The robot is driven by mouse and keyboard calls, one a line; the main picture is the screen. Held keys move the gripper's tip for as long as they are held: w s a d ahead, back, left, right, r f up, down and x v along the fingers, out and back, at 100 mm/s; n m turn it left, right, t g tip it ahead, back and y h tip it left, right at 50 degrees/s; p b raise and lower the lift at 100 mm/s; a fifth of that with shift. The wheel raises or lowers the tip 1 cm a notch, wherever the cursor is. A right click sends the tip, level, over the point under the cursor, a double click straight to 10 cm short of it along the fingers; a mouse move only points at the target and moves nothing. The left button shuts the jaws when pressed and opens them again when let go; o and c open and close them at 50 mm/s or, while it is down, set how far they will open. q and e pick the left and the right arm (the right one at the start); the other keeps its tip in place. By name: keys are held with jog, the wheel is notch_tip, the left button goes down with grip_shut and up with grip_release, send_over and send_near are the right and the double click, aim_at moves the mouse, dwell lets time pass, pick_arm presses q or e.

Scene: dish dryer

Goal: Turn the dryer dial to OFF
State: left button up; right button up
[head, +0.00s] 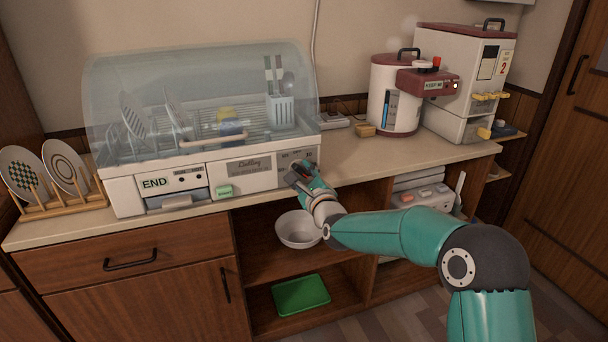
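The dish dryer (240,179) stands on the counter at the left centre, with its clear domed lid (190,80) down over the rack and dishes. Its white front has an END label (155,183), a green button (224,191) and small markings (297,155) at the right end. My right gripper (296,172) is at the right end of this front, just below the markings. The gripper covers the place below them, so the dial and its setting are hidden. I cannot tell whether the fingers touch anything or are closed. My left gripper is not in view.
A white and dark-red water dispenser (393,100) and a rice bin (470,85) stand at the back right. Plates in a wooden rack (62,204) stand left of the dryer. A bowl (297,230) and green tray (300,295) sit on shelves below. The counter right of the dryer is mostly clear.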

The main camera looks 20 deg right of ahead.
jog(key=shift+c, duration=0.2)
grip_shut()
jog(key=shift+d, duration=0.1)
jog(key=shift+f, duration=0.1)
